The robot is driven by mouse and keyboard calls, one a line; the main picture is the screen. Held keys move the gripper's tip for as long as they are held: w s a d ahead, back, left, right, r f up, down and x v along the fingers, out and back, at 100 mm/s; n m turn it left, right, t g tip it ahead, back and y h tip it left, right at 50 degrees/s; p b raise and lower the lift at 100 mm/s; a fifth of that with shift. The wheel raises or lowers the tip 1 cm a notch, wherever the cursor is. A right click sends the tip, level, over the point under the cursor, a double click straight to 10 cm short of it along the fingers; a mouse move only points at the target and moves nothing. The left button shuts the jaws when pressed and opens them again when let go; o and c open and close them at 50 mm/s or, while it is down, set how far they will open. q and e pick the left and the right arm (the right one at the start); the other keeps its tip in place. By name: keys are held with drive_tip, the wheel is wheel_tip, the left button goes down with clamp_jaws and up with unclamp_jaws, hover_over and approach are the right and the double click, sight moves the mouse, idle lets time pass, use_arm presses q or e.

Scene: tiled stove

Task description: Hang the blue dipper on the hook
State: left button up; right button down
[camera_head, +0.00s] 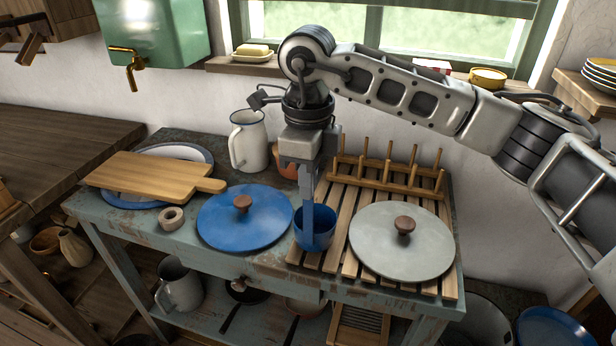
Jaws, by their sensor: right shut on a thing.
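My right gripper (307,176) points down over the worktable and is shut on the upright handle of the blue dipper (315,232). The dipper's round cup is just below the fingers, at the left edge of the slatted wooden rack. I cannot tell whether the cup touches the rack. The gripper hides part of the handle. I cannot make out the hook clearly in this view. My left gripper is not in view.
A blue lid (232,221) lies just left of the dipper and a grey lid (385,250) lies right on the slatted rack (333,203). Pegs stand behind. A cutting board (150,177) and white jug (249,143) are farther left. A green tank (160,30) hangs above.

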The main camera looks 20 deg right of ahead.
drive_tip(key=shift+f, duration=0.25)
drive_tip(key=c, duration=1.6)
unclamp_jaws()
drive_tip(key=shift+r, duration=0.1)
drive_tip(key=shift+o, duration=0.2)
wheel_tip(320, 180, up, 16)
drive_tip(key=shift+s+a, duration=0.15)
drive_tip(key=shift+a, duration=0.1)
